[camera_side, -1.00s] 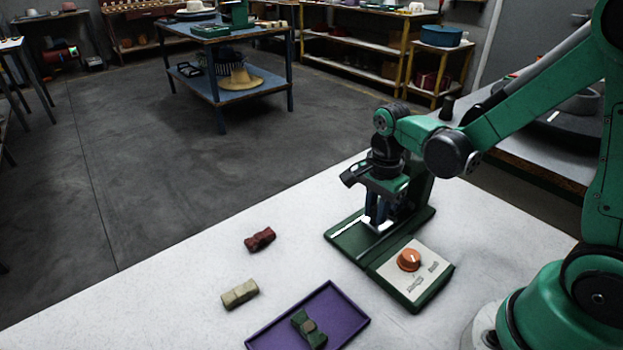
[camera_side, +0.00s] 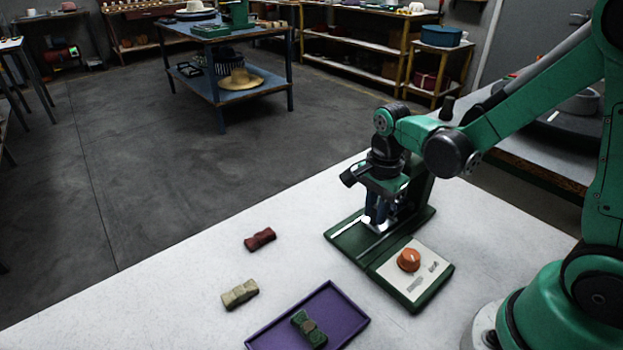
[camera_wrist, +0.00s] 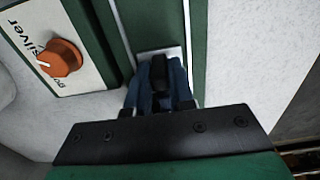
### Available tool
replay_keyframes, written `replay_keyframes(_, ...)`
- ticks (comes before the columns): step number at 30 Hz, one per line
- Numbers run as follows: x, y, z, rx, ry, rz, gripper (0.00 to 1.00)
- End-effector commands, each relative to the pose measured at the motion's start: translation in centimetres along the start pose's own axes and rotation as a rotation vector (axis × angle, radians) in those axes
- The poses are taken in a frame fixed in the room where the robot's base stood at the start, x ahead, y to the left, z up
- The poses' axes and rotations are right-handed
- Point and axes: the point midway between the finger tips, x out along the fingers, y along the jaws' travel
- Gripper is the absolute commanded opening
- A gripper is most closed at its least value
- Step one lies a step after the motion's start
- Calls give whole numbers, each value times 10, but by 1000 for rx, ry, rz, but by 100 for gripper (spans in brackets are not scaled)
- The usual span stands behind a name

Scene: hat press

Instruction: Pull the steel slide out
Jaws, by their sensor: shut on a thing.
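My gripper (camera_side: 376,220) points down over the green press base (camera_side: 348,238), with its blue fingers low between the base and the press head. In the wrist view my gripper (camera_wrist: 162,62) is shut around a small upright dark piece. A bright steel plate (camera_wrist: 145,54), which looks like the steel slide, shows just beyond the fingertips. In the side view only a small bright bit of the slide (camera_side: 366,219) shows beside the fingers; the rest is hidden. Pale rails run along the base.
An orange knob (camera_side: 409,260) sits on a pale labelled panel (camera_side: 432,262) at the press's front right. A purple tray (camera_side: 345,303) holds a green bow (camera_side: 309,329). A dark red bow (camera_side: 260,239) and a cream bow (camera_side: 240,294) lie on the white table.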

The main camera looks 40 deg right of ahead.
Motion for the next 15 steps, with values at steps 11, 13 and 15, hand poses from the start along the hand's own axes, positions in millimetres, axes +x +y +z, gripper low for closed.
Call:
replay_keyframes(11,0,0,1,0,0,2,0)
replay_keyframes(13,0,0,7,-4,0,2,0)
replay_keyframes(15,0,0,19,-8,0,2,0)
